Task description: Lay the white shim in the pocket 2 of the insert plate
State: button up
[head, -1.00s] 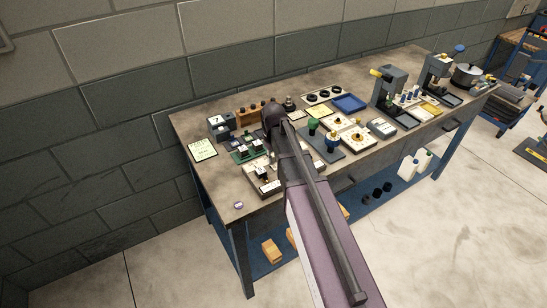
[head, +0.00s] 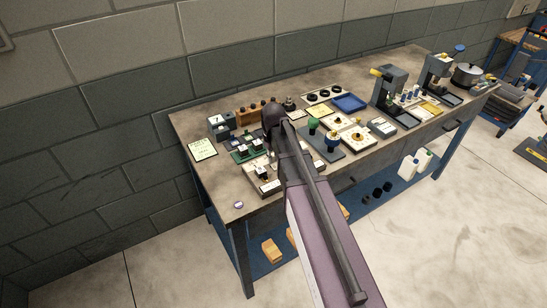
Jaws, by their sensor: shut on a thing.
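My gripper (head: 272,143) is at the left part of the bench, mostly hidden under my dark wrist. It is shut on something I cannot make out. Below it and to the left is a dark green tray (head: 240,158) with small light and dark pieces. Just in front is a dark block with a pale top (head: 265,187), partly covered by my arm. I cannot tell which of these is the insert plate. The white shim and pocket 2 cannot be made out at this size.
A pale note card (head: 203,149) and a grey device (head: 221,126) are at left. A wooden rack (head: 249,116) stands behind. To the right are round-posted plates (head: 358,139), a blue tray (head: 349,103) and presses (head: 389,88).

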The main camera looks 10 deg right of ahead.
jog(key=shift+f+b, duration=0.5)
dwell(0.4)
jog(key=o, duration=0.8)
jog(key=c, duration=0.3)
jog(key=shift+c, duration=0.2)
jog(key=shift+r+p, duration=0.95)
jog(key=shift+r+p, duration=2.8)
jog(key=shift+s, duration=0.1)
